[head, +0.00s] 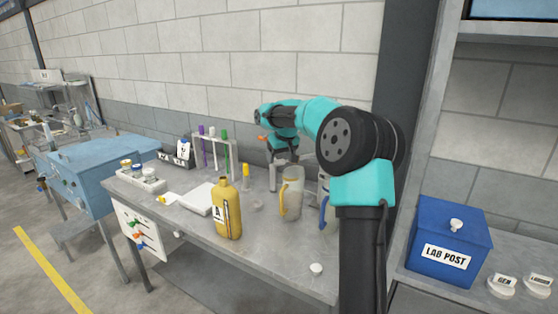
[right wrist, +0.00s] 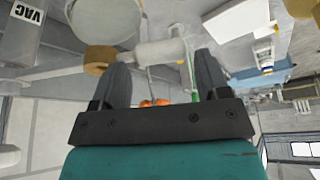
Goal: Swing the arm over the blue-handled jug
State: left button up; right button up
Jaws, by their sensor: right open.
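The blue-handled jug (head: 323,186) stands on the grey bench in the head view, with its blue handle on the left. My right arm hides most of its right side. My right gripper (head: 285,167) is behind and to the left of this jug, close above the yellow-handled jug, and partly hidden by my own arm. In the right wrist view my right gripper (right wrist: 162,62) is open, with both fingers apart. A pale cylinder shows beyond the fingers; I cannot tell whether it touches them. The blue handle cannot be made out there. My left gripper is not in view.
A yellow-handled jug (head: 292,193) stands just left of the blue-handled one. A yellow bottle (head: 228,210) is near the bench's front edge. A tube rack (head: 215,155) stands at the back left. A blue LAB POST box (head: 448,240) is at the right.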

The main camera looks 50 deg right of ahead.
jog(key=shift+x, duration=1)
jog(key=c, duration=1)
jog(key=shift+a, duration=0.1)
